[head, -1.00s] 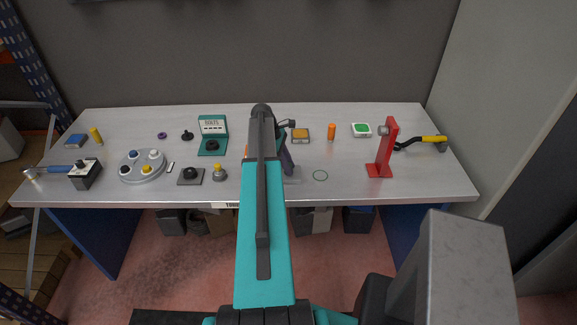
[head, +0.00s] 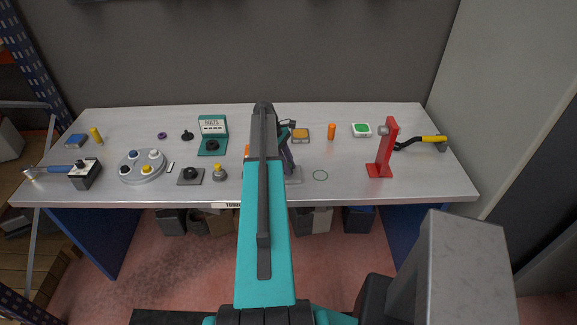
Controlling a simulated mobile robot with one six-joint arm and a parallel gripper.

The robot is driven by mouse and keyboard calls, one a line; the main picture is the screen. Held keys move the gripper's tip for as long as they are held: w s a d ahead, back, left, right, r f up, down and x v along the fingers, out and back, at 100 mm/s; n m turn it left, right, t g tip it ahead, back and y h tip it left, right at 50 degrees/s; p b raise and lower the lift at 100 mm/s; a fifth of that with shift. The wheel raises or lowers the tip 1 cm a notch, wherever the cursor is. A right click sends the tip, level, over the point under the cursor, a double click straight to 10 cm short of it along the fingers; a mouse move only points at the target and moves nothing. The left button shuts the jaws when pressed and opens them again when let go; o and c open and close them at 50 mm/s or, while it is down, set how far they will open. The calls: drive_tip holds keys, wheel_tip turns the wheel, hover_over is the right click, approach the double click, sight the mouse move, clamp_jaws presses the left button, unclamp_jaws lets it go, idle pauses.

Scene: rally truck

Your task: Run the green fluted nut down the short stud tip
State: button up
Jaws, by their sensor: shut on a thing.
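My arm runs up the middle of the head view and covers part of the bench. Only a dark part of my gripper (head: 288,152) shows past the arm's right edge, above the bench. Its fingertips are hidden. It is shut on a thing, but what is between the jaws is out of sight. I cannot make out the green fluted nut or the short stud tip. A grey plate (head: 294,174) shows partly beside the gripper, the rest behind my arm.
A red stand (head: 381,160) is to the right, with a yellow-handled tool (head: 433,139) beyond it. A round grey tray (head: 137,177) is at left. The bench's right front is clear.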

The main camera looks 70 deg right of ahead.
drive_tip(key=shift+m+y, duration=0.3)
drive_tip(key=shift+m, duration=0.5)
drive_tip(key=shift+m+y, duration=0.3)
drive_tip(key=shift+m, duration=0.6)
drive_tip(key=o, duration=0.6)
drive_tip(key=shift+n, duration=0.9)
